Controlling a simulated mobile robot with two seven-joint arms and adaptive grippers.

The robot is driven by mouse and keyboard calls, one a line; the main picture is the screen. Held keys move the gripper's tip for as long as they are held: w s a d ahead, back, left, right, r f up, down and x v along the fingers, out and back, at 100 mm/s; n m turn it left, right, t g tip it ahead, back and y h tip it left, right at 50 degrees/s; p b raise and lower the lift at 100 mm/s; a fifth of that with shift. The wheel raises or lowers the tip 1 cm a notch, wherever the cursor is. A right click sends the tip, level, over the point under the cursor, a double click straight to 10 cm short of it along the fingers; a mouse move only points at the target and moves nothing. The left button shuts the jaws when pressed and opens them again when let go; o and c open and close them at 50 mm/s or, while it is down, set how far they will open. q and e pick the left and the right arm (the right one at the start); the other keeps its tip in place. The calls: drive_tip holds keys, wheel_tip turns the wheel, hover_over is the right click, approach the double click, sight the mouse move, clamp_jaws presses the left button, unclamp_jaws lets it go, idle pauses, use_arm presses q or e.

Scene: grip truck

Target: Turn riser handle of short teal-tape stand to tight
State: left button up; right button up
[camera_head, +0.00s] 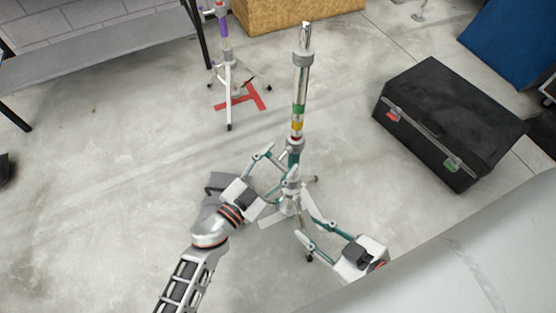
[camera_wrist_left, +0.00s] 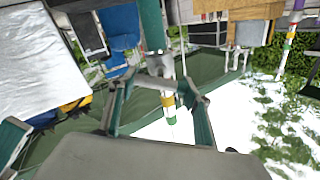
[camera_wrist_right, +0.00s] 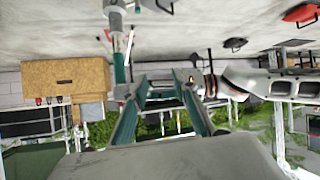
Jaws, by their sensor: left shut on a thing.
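The short teal-tape stand (camera_head: 301,75) stands upright in the middle of the head view, a chrome tube with green, yellow and red bands above a grey collar and a teal band (camera_head: 293,159). My left gripper (camera_head: 281,164) is at the stand's lower collar, its fingers closed in on a part there. The fingers partly hide the riser handle, so its angle cannot be told. In the left wrist view a grey collar (camera_wrist_left: 160,66) shows between the fingertips. My right gripper (camera_head: 301,212) is open beside the stand's lower part, with nothing seen between its fingers (camera_wrist_right: 163,84).
A black case (camera_head: 440,120) lies on the floor to the right. A purple-tape stand (camera_head: 224,50) stands behind left, by red floor tape (camera_head: 252,96). A wooden box (camera_head: 290,12) is at the back, a grey table (camera_head: 100,42) at upper left.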

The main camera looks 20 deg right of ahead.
use_arm(q)
drive_tip(key=shift+m, duration=1.4)
drive_tip(key=m, duration=0.2)
drive_tip(key=shift+f+m, duration=0.2)
drive_tip(key=shift+m, duration=0.2)
drive_tip(key=shift+s+m, duration=0.1)
drive_tip(key=shift+m, duration=0.7)
drive_tip(key=shift+m+b, duration=0.3)
drive_tip(key=shift+m, duration=1.6)
use_arm(e)
drive_tip(key=shift+w+a+r, duration=0.15)
drive_tip(key=shift+a, duration=0.3)
use_arm(q)
drive_tip(key=shift+m, duration=0.4)
use_arm(e)
drive_tip(key=shift+r, duration=0.1)
